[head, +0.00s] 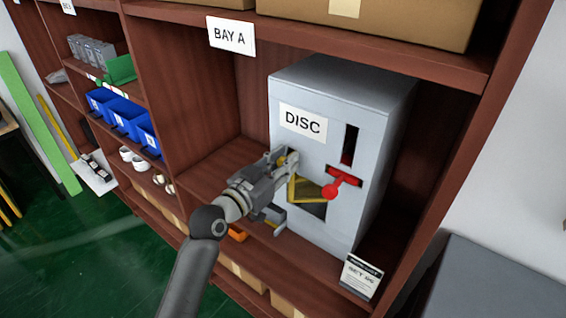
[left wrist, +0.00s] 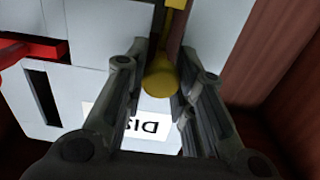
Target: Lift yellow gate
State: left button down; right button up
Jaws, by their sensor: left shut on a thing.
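The grey dispenser (head: 355,105) labelled DISC stands in the shelf bay under the BAY A sign. Its yellow gate (head: 308,190) shows as a yellow-edged piece at a dark opening low on the front, partly behind my left gripper. My left gripper (head: 287,163) reaches in from the left and is shut on the gate's yellow knob. In the left wrist view, the knob (left wrist: 160,80) sits between the two fingers (left wrist: 158,92), with a yellow stem above it. Whether the gate is raised is hard to tell. My right gripper is not in view.
A red lever (head: 338,184) sticks out beside the gate, under a dark vertical slot. A small sign card (head: 362,277) stands at the dispenser's lower right. Blue bins (head: 125,118) fill a shelf to the left. Shelf walls bound the bay.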

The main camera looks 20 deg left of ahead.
pick_arm(q)
jog(key=c, duration=1.2)
grip_release()
jog(key=shift+s+a, duration=0.15)
jog(key=shift+s, duration=0.1)
jog(key=v, duration=1.1)
jog(key=shift+s+r, duration=0.1)
jog(key=shift+s, duration=0.15)
